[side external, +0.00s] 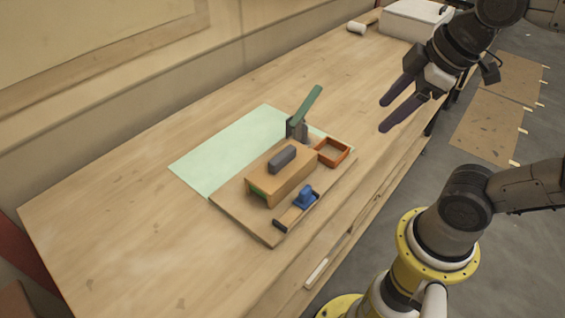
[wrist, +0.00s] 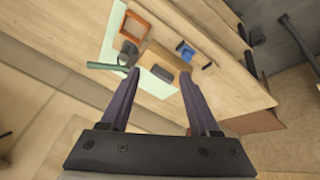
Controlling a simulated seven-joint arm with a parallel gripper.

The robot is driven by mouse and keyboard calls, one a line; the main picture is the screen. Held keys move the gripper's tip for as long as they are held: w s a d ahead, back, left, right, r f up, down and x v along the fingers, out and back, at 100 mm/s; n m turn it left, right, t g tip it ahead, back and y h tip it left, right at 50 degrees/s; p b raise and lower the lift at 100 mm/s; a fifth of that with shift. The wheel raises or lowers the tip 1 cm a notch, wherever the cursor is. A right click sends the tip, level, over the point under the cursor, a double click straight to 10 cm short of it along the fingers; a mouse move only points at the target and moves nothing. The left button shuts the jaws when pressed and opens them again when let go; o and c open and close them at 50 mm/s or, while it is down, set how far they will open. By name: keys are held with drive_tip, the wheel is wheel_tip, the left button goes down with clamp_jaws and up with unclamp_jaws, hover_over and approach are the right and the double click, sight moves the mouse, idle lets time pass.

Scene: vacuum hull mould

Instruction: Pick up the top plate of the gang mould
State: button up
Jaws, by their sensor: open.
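The gang mould is a wooden block (side external: 262,190) on a wooden base board (side external: 234,203), with a dark grey bar (side external: 282,159) on top. I cannot tell where a separate top plate begins; the block's upper face looks like a flat wooden slab, with some green showing below it at the near end. In the wrist view the block (wrist: 153,54) and the grey bar (wrist: 162,73) lie beyond my fingertips. My gripper (side external: 384,108) is open and empty, raised above the table to the right of the mould. Its two dark purple fingers also show in the wrist view (wrist: 160,75).
A green-handled lever (side external: 307,105) stands upright behind the block. An orange open tray (side external: 334,152) and a blue clamp-like part (side external: 305,197) sit beside it. A pale green mat (side external: 215,160) lies behind. The table's left part is clear. A white box (side external: 412,22) stands far back.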

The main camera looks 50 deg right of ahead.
drive_tip(key=w+a+r+n+g, duration=0.1)
drive_tip(key=w+r+n, duration=0.2)
drive_tip(key=w+n, duration=0.2)
drive_tip(key=n+g, duration=0.4)
drive_tip(key=n, duration=0.3)
hover_over(282, 154)
wheel_tip(282, 154, down, 5)
wheel_tip(282, 154, down, 8)
drive_tip(key=shift+s+a+f, duration=0.1)
drive_tip(key=shift+a+f, duration=0.05)
drive_tip(key=shift+d+f, duration=0.2)
drive_tip(key=shift+f, duration=2.9)
clamp_jaws()
drive_tip(key=shift+r, duration=0.1)
